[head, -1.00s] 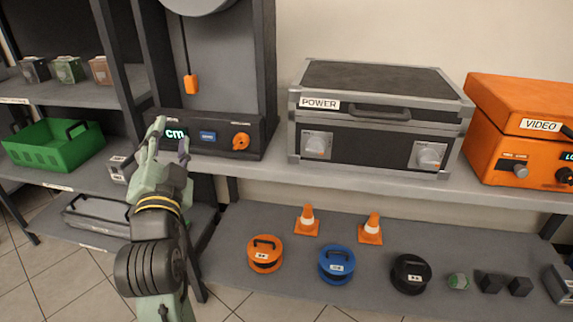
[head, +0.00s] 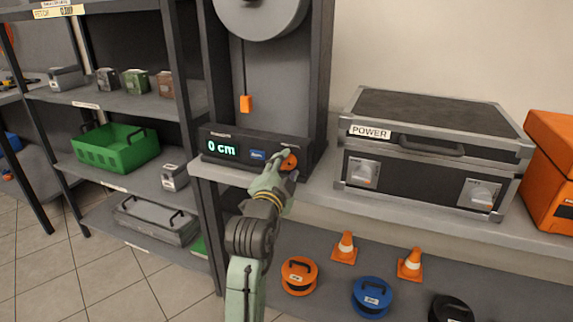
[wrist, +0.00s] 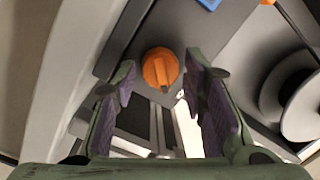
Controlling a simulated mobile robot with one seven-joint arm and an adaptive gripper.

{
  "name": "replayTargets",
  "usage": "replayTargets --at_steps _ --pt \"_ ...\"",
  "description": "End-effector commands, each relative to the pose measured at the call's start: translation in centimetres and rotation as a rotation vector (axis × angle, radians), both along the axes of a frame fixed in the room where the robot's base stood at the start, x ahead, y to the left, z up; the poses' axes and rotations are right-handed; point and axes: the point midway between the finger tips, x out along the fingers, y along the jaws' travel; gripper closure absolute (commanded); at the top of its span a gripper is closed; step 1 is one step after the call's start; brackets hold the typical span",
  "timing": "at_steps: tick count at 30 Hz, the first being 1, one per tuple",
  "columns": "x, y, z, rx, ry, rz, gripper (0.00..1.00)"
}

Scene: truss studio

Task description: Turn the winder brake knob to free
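The winder (head: 270,70) stands on the shelf, with a dark control box at its foot whose display (head: 222,149) reads "0 cm". The orange brake knob (head: 289,159) is at the right of the box front, partly hidden by my fingers. In the wrist view the knob (wrist: 159,67) is round with a raised grip bar. My gripper (head: 286,166) is at the knob; in the wrist view its fingers (wrist: 161,72) are open, one on each side of it. I cannot tell whether they touch it. The knob's label is not readable.
A blue button (head: 257,155) sits just left of the knob. An orange block (head: 246,104) hangs on a cord before the winder's back panel. The POWER case (head: 430,165) stands to the right. Cones and cable reels (head: 299,276) are on the shelf below.

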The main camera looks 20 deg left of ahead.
Motion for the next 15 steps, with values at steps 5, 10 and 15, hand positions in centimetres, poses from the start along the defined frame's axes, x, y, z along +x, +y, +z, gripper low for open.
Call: replayTargets --at_steps 5,10,15 --pt "0.6 0.04 -0.03 0.0 0.0 0.0 0.61" --pt "0.58 0.05 -0.04 -0.001 -0.001 0.001 0.61" --pt "0.56 0.06 -0.03 -0.001 -0.001 0.001 0.71"
